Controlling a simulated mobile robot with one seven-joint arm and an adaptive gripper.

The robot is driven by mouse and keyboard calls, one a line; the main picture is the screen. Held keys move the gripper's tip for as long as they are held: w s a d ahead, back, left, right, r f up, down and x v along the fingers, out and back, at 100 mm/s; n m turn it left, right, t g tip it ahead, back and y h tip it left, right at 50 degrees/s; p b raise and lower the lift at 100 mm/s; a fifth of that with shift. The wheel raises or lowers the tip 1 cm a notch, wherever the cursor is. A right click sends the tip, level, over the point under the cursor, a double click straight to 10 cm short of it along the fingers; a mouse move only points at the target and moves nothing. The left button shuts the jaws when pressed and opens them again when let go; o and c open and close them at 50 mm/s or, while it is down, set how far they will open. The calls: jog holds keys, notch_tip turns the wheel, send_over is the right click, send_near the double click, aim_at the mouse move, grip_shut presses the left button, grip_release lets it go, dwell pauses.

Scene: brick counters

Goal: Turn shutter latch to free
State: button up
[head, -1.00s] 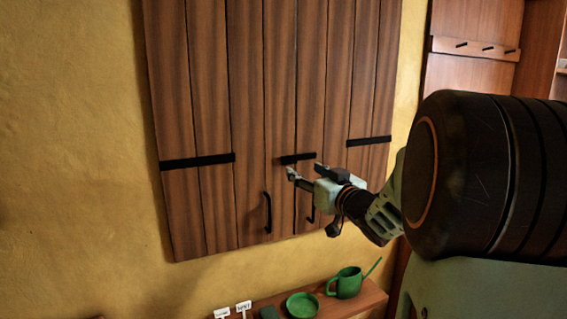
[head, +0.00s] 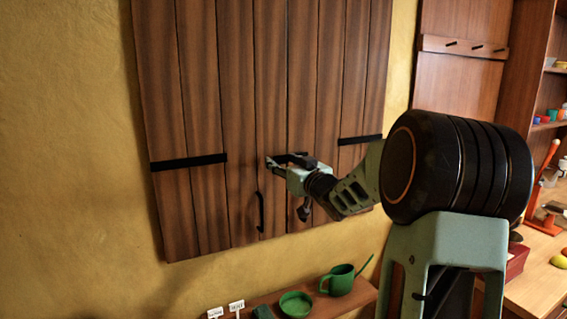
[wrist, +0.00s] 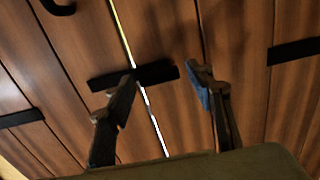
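The wooden shutters (head: 215,100) are closed on the yellow wall, with a bright gap line between the two leaves in the wrist view. The dark latch bar (wrist: 155,74) lies across that gap, about level across both leaves. It also shows in the head view (head: 291,157), partly hidden by my gripper. My gripper (head: 275,168) is at the latch. In the wrist view my gripper (wrist: 165,78) is open, one finger by the bar's left part and the blue-padded finger just beyond its right end. I cannot tell whether either finger touches the bar.
A black handle (head: 260,211) is on the left leaf below the latch. Black hinge straps (head: 190,162) cross the shutters' sides. Below, a ledge holds a green watering can (head: 340,281), a green dish (head: 295,304) and small white labels. Shelves and a worktop stand at right.

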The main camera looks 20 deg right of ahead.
grip_shut()
jog(key=shift+f+n+b, duration=0.1)
jog(key=shift+n+b, duration=0.2)
jog(key=shift+b, duration=0.1)
jog(key=n+b, duration=0.2)
jog(key=shift+a+f+n+b, duration=0.1)
jog(key=shift+a+n+b, duration=0.05)
jog(key=shift+n+b, duration=0.2)
jog(key=n+b, duration=0.4)
jog(key=n, duration=0.1)
jog(key=shift+b, duration=0.35)
jog(key=n+b, duration=0.3)
jog(key=n, duration=0.2)
jog(key=shift+a+f, duration=0.1)
jog(key=n+b, duration=0.3)
jog(key=n, duration=0.1)
jog(key=shift+n, duration=0.25)
